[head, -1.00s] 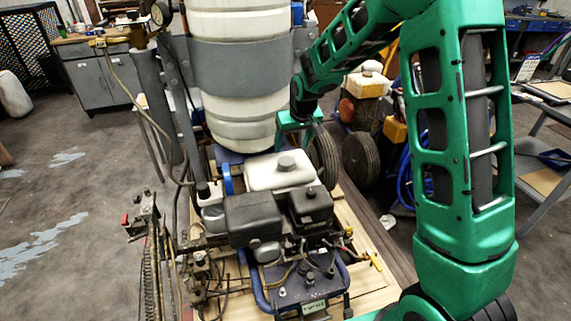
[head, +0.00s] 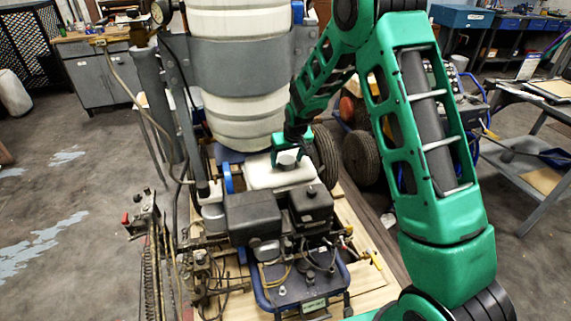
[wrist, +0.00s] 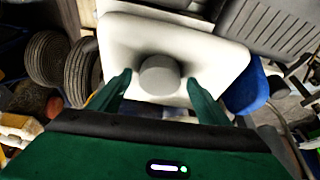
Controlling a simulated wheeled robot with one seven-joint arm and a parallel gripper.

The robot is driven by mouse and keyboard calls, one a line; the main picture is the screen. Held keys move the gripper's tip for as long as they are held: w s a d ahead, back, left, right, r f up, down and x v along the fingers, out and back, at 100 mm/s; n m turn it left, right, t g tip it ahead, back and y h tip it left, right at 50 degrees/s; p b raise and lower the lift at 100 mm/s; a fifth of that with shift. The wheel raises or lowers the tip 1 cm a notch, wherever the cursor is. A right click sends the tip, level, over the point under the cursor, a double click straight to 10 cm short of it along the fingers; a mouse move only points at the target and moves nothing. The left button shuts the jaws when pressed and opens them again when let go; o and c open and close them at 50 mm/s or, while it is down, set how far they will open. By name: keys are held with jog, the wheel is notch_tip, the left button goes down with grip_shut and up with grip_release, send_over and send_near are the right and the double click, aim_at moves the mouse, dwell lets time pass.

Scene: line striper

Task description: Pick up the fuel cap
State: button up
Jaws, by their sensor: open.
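The fuel cap is a round grey cap (wrist: 160,75) on top of the white fuel tank (wrist: 212,62) in the wrist view. My gripper (wrist: 158,82) is open, with one green finger on each side of the cap and a visible gap to it on both sides. In the head view my gripper (head: 290,152) is down over the white tank (head: 262,176), and the cap (head: 287,158) shows partly between the fingers. I cannot tell exactly how far down the fingers reach beside the cap.
A dark engine cover (head: 252,215) and a black box (head: 311,203) sit just in front of the tank. A large white barrel (head: 240,90) stands behind it. Black wheels (head: 361,158) are to the right. A cluttered bench (head: 530,95) stands at the far right.

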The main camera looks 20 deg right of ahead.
jog(key=c, duration=1.1)
